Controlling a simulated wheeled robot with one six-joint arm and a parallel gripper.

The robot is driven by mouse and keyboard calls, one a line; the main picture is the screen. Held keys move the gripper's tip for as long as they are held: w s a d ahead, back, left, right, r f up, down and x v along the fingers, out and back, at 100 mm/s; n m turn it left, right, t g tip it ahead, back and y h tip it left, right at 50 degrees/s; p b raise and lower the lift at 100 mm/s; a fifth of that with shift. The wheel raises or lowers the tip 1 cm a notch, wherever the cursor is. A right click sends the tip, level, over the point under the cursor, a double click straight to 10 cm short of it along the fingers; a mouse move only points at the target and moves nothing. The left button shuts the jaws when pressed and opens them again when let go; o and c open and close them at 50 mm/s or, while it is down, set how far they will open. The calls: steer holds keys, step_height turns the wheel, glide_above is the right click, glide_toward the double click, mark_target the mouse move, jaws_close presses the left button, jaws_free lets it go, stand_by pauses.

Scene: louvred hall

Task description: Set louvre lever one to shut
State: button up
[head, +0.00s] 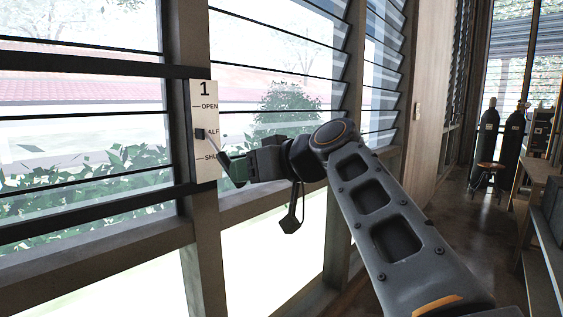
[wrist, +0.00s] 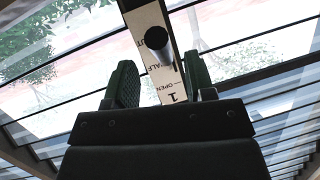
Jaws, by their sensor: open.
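The louvre lever's white plate (head: 205,172) is marked 1, with OPEN at the top, HALF in the middle and SHUT at the bottom. It is fixed to a window post. The lever (head: 200,134) has a dark block beside HALF, covering its first letter, and a pale rod seems to slope down right from there. In the wrist view the plate (wrist: 150,18) is upside down, and the lever's dark round end (wrist: 158,48) shows between my fingers. My gripper (head: 232,166) is open just right of the plate; its fingers (wrist: 159,70) flank the lever in picture. Contact cannot be told.
Louvred windows (head: 290,80) with dark slat edges run along the wall on both sides of the post. Some floor is clear beyond my arm.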

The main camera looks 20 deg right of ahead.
steer(key=v, duration=0.9)
steer(key=shift+p, duration=0.45)
